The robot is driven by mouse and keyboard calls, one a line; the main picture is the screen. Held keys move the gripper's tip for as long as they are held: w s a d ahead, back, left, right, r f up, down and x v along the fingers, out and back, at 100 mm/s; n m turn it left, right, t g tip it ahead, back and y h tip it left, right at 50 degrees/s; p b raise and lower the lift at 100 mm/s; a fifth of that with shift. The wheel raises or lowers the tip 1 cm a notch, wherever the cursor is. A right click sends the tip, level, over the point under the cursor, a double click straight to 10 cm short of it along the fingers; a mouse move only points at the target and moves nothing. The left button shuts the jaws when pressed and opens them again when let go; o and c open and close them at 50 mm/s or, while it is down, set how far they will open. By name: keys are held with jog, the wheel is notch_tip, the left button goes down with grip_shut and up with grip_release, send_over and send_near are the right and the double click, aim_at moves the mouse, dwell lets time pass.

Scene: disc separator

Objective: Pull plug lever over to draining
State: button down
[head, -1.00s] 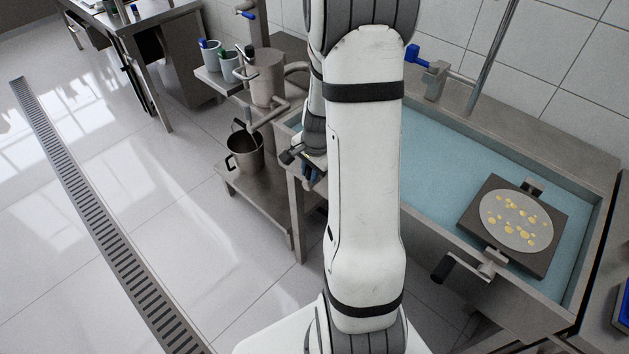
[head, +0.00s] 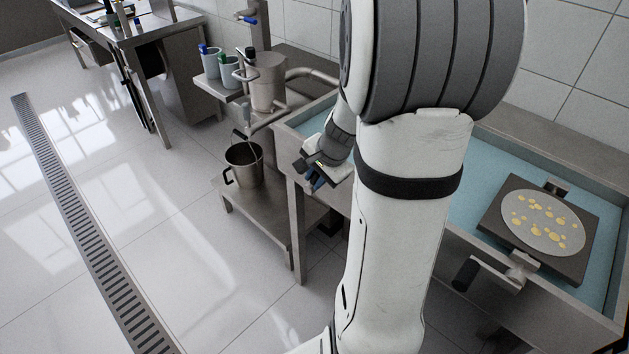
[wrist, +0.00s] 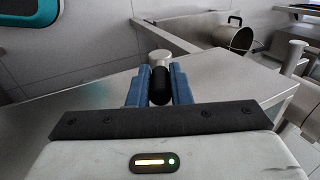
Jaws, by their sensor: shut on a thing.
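In the wrist view, my gripper (wrist: 159,88) is shut, its two blue fingers on either side of the black grip (wrist: 160,87) of the plug lever. A pale round end shows just beyond the grip. In the head view, my gripper (head: 317,178) is at the near left end of the sink (head: 297,124), beside its front edge. The lever's grip is too hidden by the fingers there to make out. The plug itself and the rest of the lever are not visible.
A spotted disc (head: 545,222) lies on a dark square plate over the sink, with a black-handled crank (head: 490,274) in front. My arm covers the sink's middle.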

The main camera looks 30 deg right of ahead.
jog(key=shift+w+d+r, duration=0.1)
jog(key=shift+d, duration=0.1)
jog(key=c, duration=1.5)
grip_release()
jog(key=shift+d, duration=0.15)
jog(key=shift+c, duration=0.2)
jog(key=shift+o, duration=1.1)
jog(key=a+p+v, duration=0.1)
jog(key=v, duration=0.6)
jog(key=shift+d+r, duration=0.3)
jog(key=shift+d, duration=0.15)
